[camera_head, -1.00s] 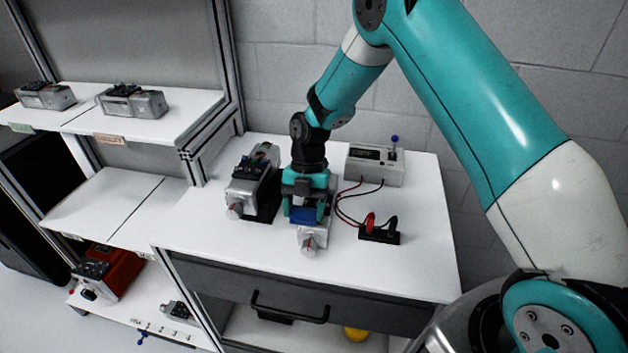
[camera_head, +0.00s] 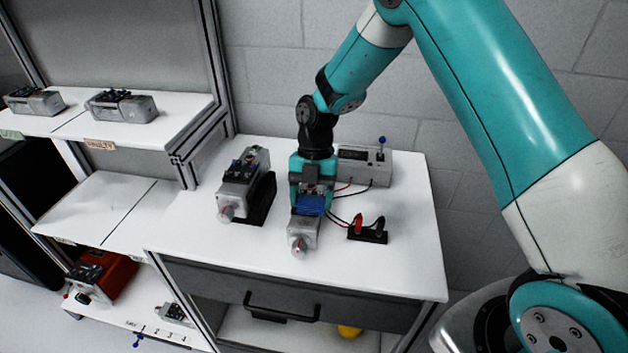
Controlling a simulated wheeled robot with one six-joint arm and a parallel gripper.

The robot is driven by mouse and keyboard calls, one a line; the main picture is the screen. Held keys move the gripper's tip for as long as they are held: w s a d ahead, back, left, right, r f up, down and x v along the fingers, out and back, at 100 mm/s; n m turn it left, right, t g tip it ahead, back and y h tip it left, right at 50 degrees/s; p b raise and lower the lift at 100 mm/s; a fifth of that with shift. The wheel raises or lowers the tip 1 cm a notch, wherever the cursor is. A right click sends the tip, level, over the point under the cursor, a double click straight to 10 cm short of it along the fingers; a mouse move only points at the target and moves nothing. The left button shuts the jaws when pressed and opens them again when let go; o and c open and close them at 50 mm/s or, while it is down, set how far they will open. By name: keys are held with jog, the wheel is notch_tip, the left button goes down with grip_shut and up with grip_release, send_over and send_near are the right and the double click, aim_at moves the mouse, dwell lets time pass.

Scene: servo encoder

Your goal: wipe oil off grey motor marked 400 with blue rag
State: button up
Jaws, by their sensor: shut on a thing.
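My gripper (camera_head: 311,190) points down over the middle of the white worktop and is shut on the blue rag (camera_head: 309,205). The rag lies against the top of a grey motor (camera_head: 302,233), which sits under the gripper with its shaft end toward the front. The back part of this motor is hidden by my gripper and the rag. A second grey motor (camera_head: 240,185) sits on a dark stand to the left. No 400 marking or oil can be made out on either motor.
A tester box (camera_head: 362,165) with a blue-knobbed lever stands behind, wired toward a black block (camera_head: 368,232) with red and black clips at the right. Shelves at left hold grey motors (camera_head: 122,106) and a red motor (camera_head: 103,274). The worktop's front right (camera_head: 400,272) is clear.

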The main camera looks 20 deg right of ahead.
aim_at(303, 196)
jog(key=shift+r+p, duration=0.7)
jog(key=shift+r, duration=0.85)
jog(key=shift+f, duration=0.1)
jog(key=shift+w+a+f+b, duration=0.15)
jog(key=shift+a+f+b, duration=0.15)
jog(key=shift+f+b, duration=0.5)
jog(key=shift+w+a+f+b, duration=0.15)
jog(key=shift+a+f+b, duration=0.3)
jog(key=shift+f, duration=0.45)
jog(key=shift+w+a+f+b, duration=0.15)
jog(key=shift+a+f+b, duration=0.05)
jog(key=shift+f+b, duration=0.65)
jog(key=shift+r, duration=0.1)
